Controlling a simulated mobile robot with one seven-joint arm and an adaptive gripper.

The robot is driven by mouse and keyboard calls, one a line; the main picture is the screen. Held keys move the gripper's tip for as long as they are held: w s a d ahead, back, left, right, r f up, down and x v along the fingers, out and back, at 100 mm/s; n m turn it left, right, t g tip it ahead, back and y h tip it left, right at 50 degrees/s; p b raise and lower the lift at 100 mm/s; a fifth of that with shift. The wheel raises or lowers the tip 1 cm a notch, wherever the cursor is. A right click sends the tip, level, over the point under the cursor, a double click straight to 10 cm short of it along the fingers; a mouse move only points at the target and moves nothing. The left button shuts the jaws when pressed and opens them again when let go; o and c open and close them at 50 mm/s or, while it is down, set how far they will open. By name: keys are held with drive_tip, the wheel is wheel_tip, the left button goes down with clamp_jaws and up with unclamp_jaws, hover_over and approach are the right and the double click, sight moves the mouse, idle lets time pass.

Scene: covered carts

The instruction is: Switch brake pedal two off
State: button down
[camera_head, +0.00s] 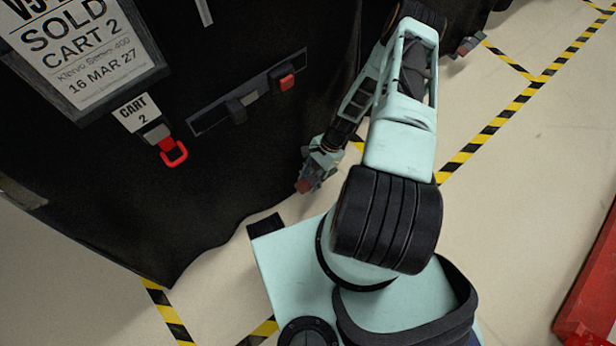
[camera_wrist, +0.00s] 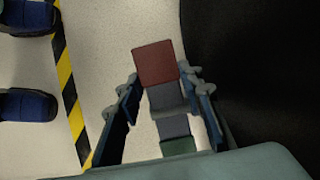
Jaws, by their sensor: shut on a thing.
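A brake pedal (camera_head: 303,187) with a dull red end sticks out near the lower edge of the black-covered cart (camera_head: 215,190). In the wrist view the pedal (camera_wrist: 156,62) shows its red pad, then grey segments and a green part nearer the camera. My gripper (camera_head: 321,168) is at this pedal, low by the floor; in the wrist view its blue fingers (camera_wrist: 163,84) lie on both sides, shut on it. A second similar pedal (camera_head: 467,45) sits at the top right. No number shows on either pedal. My gripper hides part of the first pedal in the head view.
The cart carries a sold sign (camera_head: 85,45), a "CART 2" tag with a red loop (camera_head: 174,152), and a dark bar with a red button (camera_head: 287,82). Yellow-black tape (camera_head: 500,117) crosses open floor. A red object (camera_head: 592,290) stands far right. Dark-blue rounded shapes (camera_wrist: 28,105) lie left.

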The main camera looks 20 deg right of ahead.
drive_tip(key=shift+s+d, duration=0.1)
drive_tip(key=shift+d, duration=0.05)
drive_tip(key=c, duration=1.6)
unclamp_jaws()
drive_tip(key=shift+o, duration=1.4)
drive_tip(key=shift+r, duration=0.1)
drive_tip(key=v, duration=1.2)
